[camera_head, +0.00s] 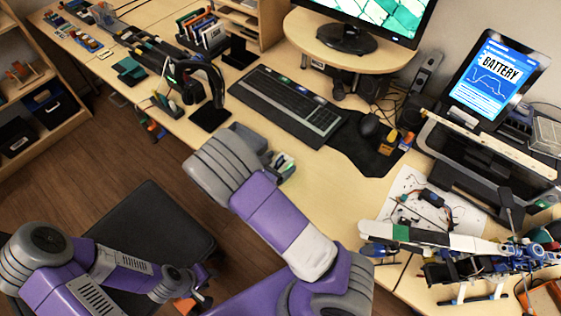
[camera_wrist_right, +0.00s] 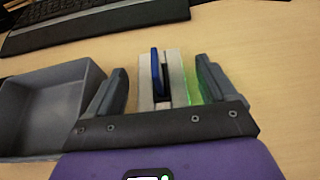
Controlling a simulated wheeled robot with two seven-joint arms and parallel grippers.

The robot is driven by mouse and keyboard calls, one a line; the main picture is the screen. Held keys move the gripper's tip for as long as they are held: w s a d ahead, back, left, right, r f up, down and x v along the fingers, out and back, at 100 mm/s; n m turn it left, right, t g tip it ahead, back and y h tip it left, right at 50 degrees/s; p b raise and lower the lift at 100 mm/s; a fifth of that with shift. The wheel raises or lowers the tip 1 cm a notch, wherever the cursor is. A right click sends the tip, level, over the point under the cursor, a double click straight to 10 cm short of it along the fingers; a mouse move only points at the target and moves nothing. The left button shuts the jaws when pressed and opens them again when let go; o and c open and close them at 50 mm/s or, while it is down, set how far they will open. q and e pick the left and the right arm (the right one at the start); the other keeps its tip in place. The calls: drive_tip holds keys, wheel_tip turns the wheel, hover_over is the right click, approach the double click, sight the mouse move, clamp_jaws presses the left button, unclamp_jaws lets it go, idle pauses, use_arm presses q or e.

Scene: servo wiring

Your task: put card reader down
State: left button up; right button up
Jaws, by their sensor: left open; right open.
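The card reader (camera_wrist_right: 175,72) is a pale block with a dark slot and a blue card standing in it. In the right wrist view it is between the two fingers of my right gripper (camera_wrist_right: 161,88), which are open with a gap on each side. It appears to rest on the desk. In the head view a small pale and green item (camera_head: 284,163), probably the reader, shows beside my right arm; that arm hides most of the right gripper there. My left gripper (camera_head: 196,294) is open, low at the left, away from the desk.
A grey open bin (camera_wrist_right: 45,105) stands just left of the reader. A keyboard (camera_head: 287,105) lies behind it. A mouse (camera_head: 369,126) on a dark mat, a monitor, a tablet and wired parts on white paper (camera_head: 430,205) are further right. Bare desk lies right of the reader.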

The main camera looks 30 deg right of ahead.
drive_tip(key=p+v, duration=0.2)
drive_tip(key=v, duration=0.8)
drive_tip(key=shift+s+a+r, duration=0.2)
drive_tip(key=shift+a, duration=0.2)
drive_tip(key=shift+f, duration=0.1)
